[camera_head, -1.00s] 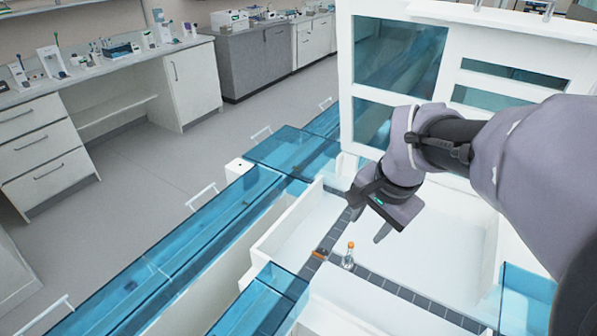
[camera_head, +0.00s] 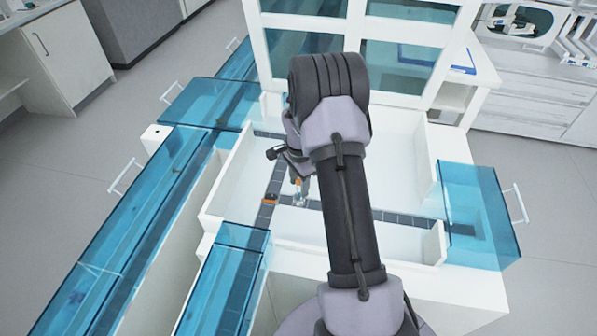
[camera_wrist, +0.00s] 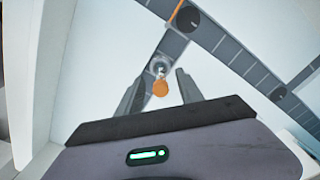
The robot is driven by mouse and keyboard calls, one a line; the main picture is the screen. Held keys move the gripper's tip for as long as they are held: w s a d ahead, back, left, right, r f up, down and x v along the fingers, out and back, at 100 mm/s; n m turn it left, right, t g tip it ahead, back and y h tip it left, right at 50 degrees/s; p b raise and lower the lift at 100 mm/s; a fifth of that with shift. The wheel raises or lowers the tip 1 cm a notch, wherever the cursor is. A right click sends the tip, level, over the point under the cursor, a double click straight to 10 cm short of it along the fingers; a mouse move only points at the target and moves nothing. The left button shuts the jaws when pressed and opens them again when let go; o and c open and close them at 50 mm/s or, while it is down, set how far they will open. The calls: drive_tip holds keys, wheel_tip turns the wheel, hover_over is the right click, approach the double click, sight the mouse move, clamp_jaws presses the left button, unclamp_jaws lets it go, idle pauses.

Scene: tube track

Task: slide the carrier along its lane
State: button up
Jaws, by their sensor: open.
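The carrier (camera_head: 299,194) is a small clear tube-like piece with an orange cap, standing on the dark tiled lane (camera_head: 345,209). In the wrist view, its orange cap (camera_wrist: 160,89) and clear body (camera_wrist: 158,69) show between the two dark fingers of my gripper (camera_wrist: 159,79). My gripper (camera_head: 291,164) is open and points down towards the carrier. A gap shows between each finger and the cap; I cannot tell the fingers' height relative to it. My arm hides part of the lane in the head view.
An orange marker (camera_head: 270,199) lies on the lane left of the carrier, where dark tracks meet. A dark round disc (camera_wrist: 187,18) sits on the track. White walls (camera_head: 225,172) enclose the tray; blue clear covers (camera_head: 478,212) stand at its sides.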

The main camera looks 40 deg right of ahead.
sight(299, 191)
wheel_tip(299, 191, down, 4)
drive_tip(key=shift+r+b, duration=0.1)
drive_tip(key=shift+b, duration=0.25)
clamp_jaws()
drive_tip(key=shift+s+d, duration=2.4)
drive_tip(key=shift+s, duration=0.3)
drive_tip(key=shift+s+d, duration=2.45)
drive_tip(key=shift+s, duration=0.25)
drive_tip(key=shift+s+d, duration=2.4)
drive_tip(key=shift+s, duration=0.3)
unclamp_jaws()
